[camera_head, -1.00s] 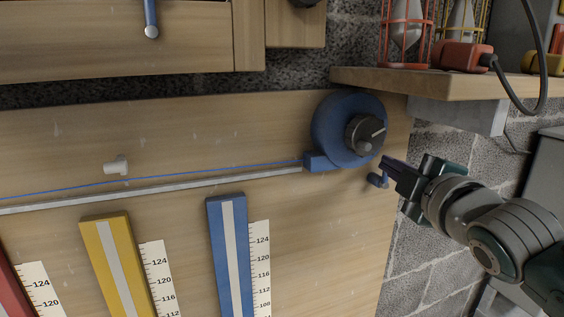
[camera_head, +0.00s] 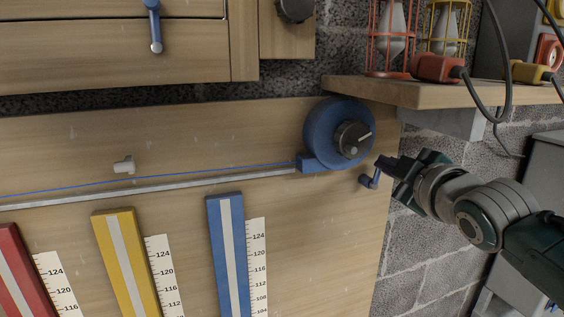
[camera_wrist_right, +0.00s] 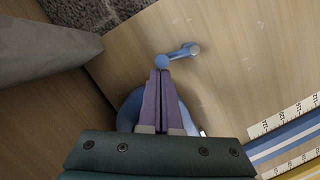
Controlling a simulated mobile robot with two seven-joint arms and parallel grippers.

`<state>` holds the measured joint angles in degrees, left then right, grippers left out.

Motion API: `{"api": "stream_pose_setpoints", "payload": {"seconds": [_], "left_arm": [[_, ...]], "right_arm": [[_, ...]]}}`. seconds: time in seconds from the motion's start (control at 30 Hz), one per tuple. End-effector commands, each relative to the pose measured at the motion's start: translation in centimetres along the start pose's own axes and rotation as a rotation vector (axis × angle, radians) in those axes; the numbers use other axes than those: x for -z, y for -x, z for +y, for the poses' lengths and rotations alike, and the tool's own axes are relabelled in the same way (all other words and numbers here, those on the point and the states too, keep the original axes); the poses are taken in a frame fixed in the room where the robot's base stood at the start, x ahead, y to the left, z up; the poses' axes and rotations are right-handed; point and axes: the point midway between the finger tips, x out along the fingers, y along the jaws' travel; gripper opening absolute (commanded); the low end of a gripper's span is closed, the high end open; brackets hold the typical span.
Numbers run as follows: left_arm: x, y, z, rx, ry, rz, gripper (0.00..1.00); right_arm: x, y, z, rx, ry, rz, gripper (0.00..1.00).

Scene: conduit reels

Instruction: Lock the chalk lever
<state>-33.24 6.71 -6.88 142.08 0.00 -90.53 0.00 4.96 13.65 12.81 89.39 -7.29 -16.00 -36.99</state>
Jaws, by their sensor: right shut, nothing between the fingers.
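The small blue lever (camera_head: 370,179) sits on the wooden board just below and right of the round blue reel (camera_head: 325,137) with its dark knob (camera_head: 353,138). My right gripper (camera_head: 382,162) is shut and empty, its fingertips right beside the upper end of the lever. In the right wrist view the lever (camera_wrist_right: 178,55) lies just beyond the shut purple-looking fingertips (camera_wrist_right: 159,72); its near, round end almost meets them, and I cannot tell whether they touch. The blue reel (camera_wrist_right: 130,108) is partly hidden behind the fingers there. My left gripper is not in view.
A wooden shelf (camera_head: 440,94) with caged lamps juts out above right of the reel. A grey metal rail (camera_head: 150,191) and blue line run left from it. Blue (camera_head: 229,260), yellow (camera_head: 125,262) and red (camera_head: 22,270) strips with scales stand below. Another blue lever (camera_head: 154,25) is upper left.

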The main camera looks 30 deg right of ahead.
Motion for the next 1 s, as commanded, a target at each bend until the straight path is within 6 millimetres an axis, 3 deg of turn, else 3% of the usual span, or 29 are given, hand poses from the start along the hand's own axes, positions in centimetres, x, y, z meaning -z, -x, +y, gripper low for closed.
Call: {"api": "stream_pose_setpoints", "payload": {"seconds": [0.2,0.6,1.0], "left_arm": [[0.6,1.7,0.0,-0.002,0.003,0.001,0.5],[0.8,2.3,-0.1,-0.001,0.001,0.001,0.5],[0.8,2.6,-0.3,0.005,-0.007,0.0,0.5]], "right_arm": [[-0.8,-0.3,1.1,0.049,-0.188,-0.003,0.0],[-2.2,-0.7,1.2,0.132,-0.525,-0.002,0.0],[-1.9,-0.6,1.3,0.132,-0.525,0.0,0.0]]}}
